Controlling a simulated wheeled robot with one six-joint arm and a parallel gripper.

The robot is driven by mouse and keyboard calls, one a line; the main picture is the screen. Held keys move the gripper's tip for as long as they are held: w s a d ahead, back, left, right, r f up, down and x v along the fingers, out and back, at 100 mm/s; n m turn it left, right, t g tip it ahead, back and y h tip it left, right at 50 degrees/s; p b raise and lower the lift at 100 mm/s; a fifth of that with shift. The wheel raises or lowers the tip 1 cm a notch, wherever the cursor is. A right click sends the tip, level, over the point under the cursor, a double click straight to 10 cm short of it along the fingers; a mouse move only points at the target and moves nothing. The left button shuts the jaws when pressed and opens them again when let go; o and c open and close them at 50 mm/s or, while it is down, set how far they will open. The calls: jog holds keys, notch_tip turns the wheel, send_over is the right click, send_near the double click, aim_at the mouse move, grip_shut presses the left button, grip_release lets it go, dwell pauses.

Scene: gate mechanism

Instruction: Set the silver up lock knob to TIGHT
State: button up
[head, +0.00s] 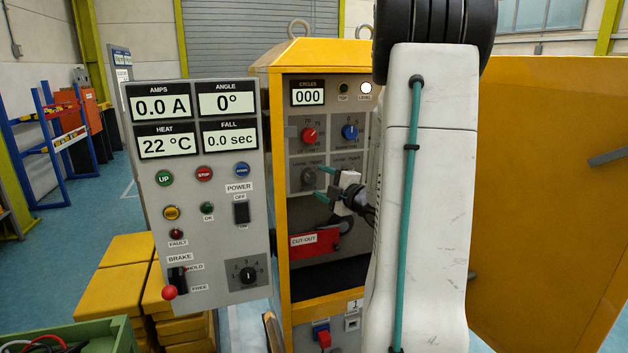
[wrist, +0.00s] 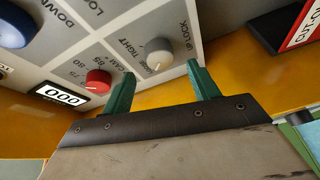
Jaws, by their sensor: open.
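The silver up lock knob (wrist: 160,54) is a round grey knob on the grey panel, with the words TIGHT and LOCK printed near it. In the head view the silver knob (head: 308,177) sits below the red knob. My gripper (wrist: 160,74) is open, with its green fingertips one on each side of the knob in the picture and nothing held. In the head view my gripper (head: 323,184) is just right of the knob, in front of the panel. I cannot tell where the knob's mark points or whether the fingers touch it.
The red knob (wrist: 97,82) is close to one finger. A blue knob (head: 350,132) and a red cut-out plate (head: 314,243) are on the same panel. The yellow cabinet frame (head: 280,200) edges it. A grey control box (head: 200,220) stands at left, and an open yellow door (head: 550,180) at right.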

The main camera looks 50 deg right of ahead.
aim_at(311, 177)
jog(key=w, duration=0.4)
jog(key=shift+d, duration=0.35)
jog(key=c, duration=1)
jog(key=shift+o, duration=0.2)
